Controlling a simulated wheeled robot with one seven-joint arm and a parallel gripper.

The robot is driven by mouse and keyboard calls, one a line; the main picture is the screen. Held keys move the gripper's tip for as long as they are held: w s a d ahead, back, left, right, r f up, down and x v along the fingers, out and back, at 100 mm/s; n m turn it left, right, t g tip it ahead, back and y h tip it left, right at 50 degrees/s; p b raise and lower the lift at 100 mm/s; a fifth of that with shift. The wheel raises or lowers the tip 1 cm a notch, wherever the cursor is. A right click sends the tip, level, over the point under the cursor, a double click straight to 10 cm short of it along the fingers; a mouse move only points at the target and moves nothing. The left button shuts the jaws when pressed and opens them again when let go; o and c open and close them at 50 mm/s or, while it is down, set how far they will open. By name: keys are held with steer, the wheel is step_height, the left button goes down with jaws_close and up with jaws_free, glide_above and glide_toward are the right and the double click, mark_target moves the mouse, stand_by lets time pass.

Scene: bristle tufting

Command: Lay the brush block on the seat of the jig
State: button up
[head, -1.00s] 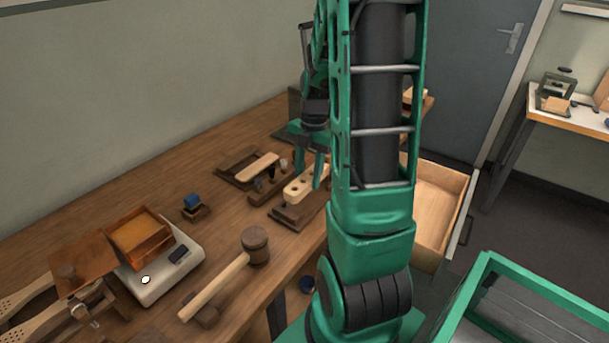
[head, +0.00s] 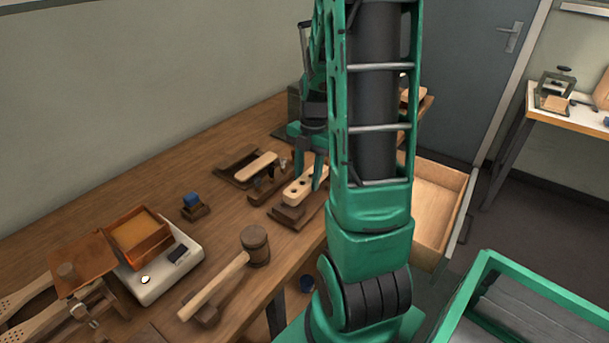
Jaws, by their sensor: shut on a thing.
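The brush block (head: 295,195) is a pale wooden bar with dark holes in its top. It lies level at or just above the dark wooden jig (head: 291,218); I cannot tell whether it touches the seat. My gripper (head: 309,178) points down with its green fingers shut on the block. My arm hides the block's right end and part of the jig.
A second pale bar (head: 262,165) rests on a dark wooden holder to the left of the jig. A mallet (head: 255,245), a white scale (head: 185,258) with a wooden box, and a small blue-topped item (head: 191,200) stand nearer. An open drawer (head: 437,207) is right of my arm.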

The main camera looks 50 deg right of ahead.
steer(key=shift+f, duration=1.4)
steer(key=shift+f, duration=0.45)
stand_by(0.3)
steer(key=o, duration=1.6)
steer(key=shift+r, duration=0.1)
steer(key=shift+w+d+r, duration=0.1)
steer(key=shift+d+r, duration=0.15)
steer(key=shift+r, duration=1.45)
steer(key=shift+d+r, duration=0.2)
steer(key=shift+r, duration=1.95)
